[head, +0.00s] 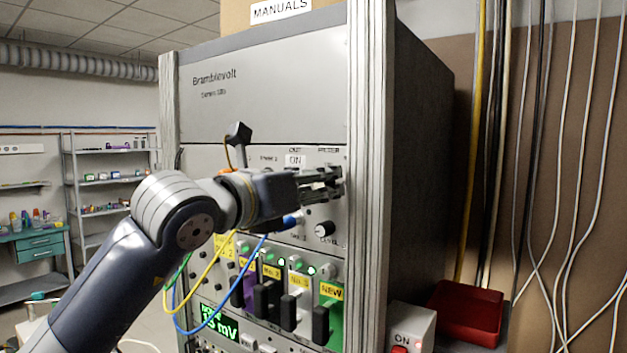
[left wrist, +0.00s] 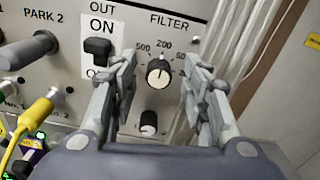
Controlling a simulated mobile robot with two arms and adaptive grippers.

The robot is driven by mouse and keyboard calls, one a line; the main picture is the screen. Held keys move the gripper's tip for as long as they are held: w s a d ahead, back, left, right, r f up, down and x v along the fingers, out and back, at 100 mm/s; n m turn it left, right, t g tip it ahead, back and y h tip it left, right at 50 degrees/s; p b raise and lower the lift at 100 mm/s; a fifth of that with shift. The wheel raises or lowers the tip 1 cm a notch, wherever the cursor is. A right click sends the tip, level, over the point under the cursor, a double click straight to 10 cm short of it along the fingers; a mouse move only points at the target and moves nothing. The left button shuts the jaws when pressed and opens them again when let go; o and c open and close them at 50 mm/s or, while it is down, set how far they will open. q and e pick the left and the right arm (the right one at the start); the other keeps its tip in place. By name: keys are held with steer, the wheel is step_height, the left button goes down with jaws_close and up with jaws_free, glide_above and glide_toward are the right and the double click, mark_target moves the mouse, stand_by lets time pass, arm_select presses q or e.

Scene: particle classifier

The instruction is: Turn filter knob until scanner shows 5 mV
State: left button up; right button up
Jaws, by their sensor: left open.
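The FILTER knob (left wrist: 158,73) is a round black knob with a light face on the grey panel, marked 500, 200 and another number partly hidden by a finger. My left gripper (left wrist: 160,80) is open, with one finger on each side of the knob; I cannot tell whether they touch it. In the head view my left gripper (head: 333,181) is at the panel's upper right and hides the knob. The scanner display (head: 219,322) shows green digits in mV that look like 13 or 15, too blurred to be sure. My right gripper is not in view.
Yellow and blue cables (head: 203,288) hang below my arm. Several coloured modules fill the lower rack. A red tray (head: 464,312) lies to the right.

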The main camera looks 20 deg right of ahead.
arm_select(q)
steer(key=shift+w, duration=0.15)
steer(key=c, duration=0.6)
jaws_close()
steer(key=shift+f+m+b, duration=0.15)
steer(key=shift+m+b, duration=0.15)
steer(key=shift+b, duration=0.2)
steer(key=m+b, duration=0.3)
steer(key=b, duration=0.1)
steer(key=m+b, duration=0.2)
steer(key=m, duration=0.1)
steer(key=shift+b, duration=0.3)
steer(key=shift+m+b, duration=0.4)
steer(key=shift+m, duration=0.7)
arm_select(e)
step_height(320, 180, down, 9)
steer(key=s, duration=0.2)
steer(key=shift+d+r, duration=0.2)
arm_select(q)
steer(key=shift+r, duration=0.2)
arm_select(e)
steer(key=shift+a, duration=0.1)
